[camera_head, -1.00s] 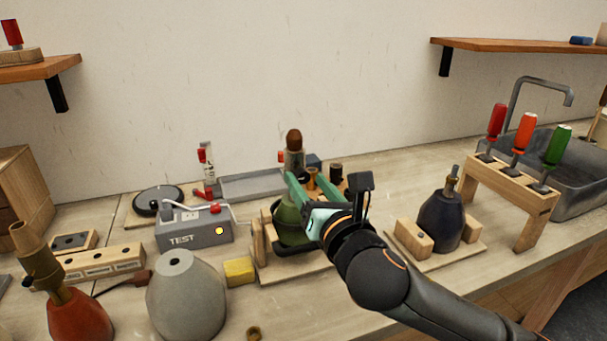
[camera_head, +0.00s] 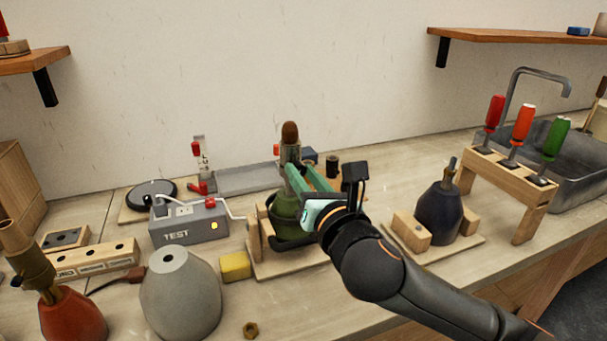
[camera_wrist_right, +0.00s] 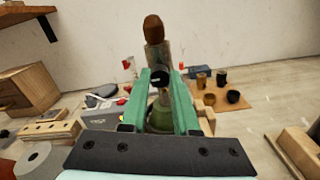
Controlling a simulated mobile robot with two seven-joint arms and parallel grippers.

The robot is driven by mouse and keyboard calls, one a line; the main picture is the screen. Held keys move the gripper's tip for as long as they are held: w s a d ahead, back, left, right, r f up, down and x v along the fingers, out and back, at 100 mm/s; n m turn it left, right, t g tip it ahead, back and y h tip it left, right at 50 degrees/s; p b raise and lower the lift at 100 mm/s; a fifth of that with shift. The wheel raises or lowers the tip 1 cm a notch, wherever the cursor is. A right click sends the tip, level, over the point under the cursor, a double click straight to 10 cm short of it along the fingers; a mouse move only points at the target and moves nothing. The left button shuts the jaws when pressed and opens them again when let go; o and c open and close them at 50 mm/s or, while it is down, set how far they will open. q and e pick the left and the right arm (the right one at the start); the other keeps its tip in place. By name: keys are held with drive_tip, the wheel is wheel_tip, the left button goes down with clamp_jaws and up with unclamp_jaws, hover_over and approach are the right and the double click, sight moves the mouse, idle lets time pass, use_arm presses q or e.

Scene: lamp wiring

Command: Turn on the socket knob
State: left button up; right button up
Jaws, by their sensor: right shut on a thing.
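A green lamp base (camera_head: 286,205) stands upright in a dark cradle on a wooden board. On top of it are a metal socket (camera_head: 290,153) and a brown bulb (camera_head: 290,132). The bulb also shows in the right wrist view (camera_wrist_right: 153,28). My right gripper (camera_head: 293,170) reaches in from the right, its green fingers at the socket. In the right wrist view a small dark knob (camera_wrist_right: 160,76) sits between the fingertips, and the gripper is shut on it. The fingers partly hide the socket's lower part. My left gripper is not in view.
A grey TEST box (camera_head: 188,224) with a lit yellow light stands left of the lamp. A grey lamp base (camera_head: 181,300), a yellow block (camera_head: 235,266) and a red lamp base (camera_head: 72,318) are in front. A dark lamp base (camera_head: 440,213) and a screwdriver rack (camera_head: 510,180) stand to the right.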

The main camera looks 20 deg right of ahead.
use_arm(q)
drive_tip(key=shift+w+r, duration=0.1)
use_arm(e)
clamp_jaws()
drive_tip(key=shift+m+p, duration=0.65)
drive_tip(key=shift+m, duration=0.05)
drive_tip(key=shift+r+m+p, duration=0.1)
drive_tip(key=shift+m+p, duration=0.45)
drive_tip(key=shift+m, duration=0.25)
drive_tip(key=shift+m+p, duration=0.55)
drive_tip(key=shift+m, duration=0.35)
drive_tip(key=m+p, duration=0.3)
drive_tip(key=m, duration=0.3)
use_arm(q)
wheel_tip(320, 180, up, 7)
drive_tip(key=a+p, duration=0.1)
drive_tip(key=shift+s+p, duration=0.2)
drive_tip(key=shift+p, duration=0.1)
use_arm(e)
drive_tip(key=m, duration=0.5)
drive_tip(key=shift+m, duration=0.4)
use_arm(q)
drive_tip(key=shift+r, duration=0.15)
use_arm(e)
drive_tip(key=shift+f, duration=0.2)
